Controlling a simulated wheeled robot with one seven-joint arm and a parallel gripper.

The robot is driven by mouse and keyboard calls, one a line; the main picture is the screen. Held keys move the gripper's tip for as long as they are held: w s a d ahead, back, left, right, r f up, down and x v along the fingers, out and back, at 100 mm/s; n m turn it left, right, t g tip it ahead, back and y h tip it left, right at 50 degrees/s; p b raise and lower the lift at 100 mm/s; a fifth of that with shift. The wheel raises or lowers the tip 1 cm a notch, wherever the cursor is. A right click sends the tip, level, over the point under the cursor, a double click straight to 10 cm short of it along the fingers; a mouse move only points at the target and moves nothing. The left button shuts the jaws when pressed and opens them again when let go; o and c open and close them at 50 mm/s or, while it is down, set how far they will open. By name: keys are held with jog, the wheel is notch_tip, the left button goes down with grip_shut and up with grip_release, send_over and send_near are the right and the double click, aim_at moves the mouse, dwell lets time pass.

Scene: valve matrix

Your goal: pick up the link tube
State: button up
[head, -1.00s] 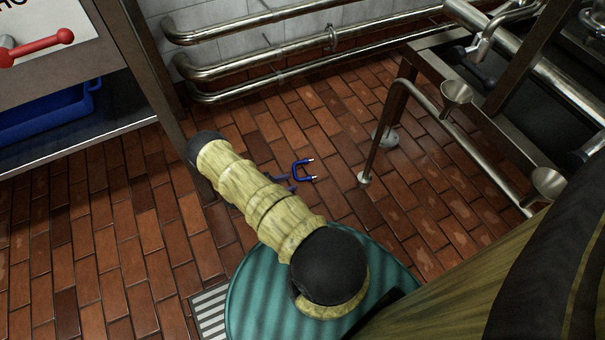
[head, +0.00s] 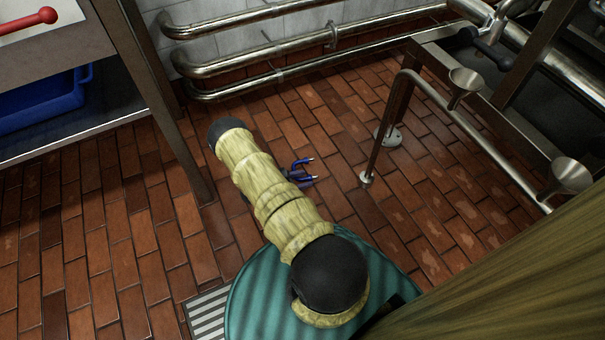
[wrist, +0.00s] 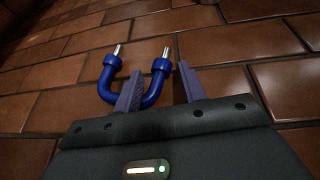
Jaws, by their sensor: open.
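The link tube (head: 300,162) is a blue U-shaped tube with two bare metal ends. It is on the brick floor just right of my forearm in the head view, partly hidden. In the wrist view the link tube (wrist: 107,82) has its metal ends pointing up the picture. My gripper (wrist: 160,68) is open there, its two purple-grey fingers straddling the tube's right leg in the picture. The left finger covers part of the bend, and the right finger is just right of the leg. I cannot tell whether either finger touches it.
A thin metal post (head: 383,130) with a floor foot stands right of the tube. Steel pipes (head: 250,65) run along the back wall. A table leg (head: 165,110) and a blue bin (head: 45,100) are at left. Brick floor around the tube is clear.

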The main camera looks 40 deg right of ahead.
jog(key=shift+d+f, duration=0.2)
jog(key=shift+d, duration=0.25)
jog(key=shift+c, duration=0.4)
jog(key=shift+s, duration=0.1)
grip_shut()
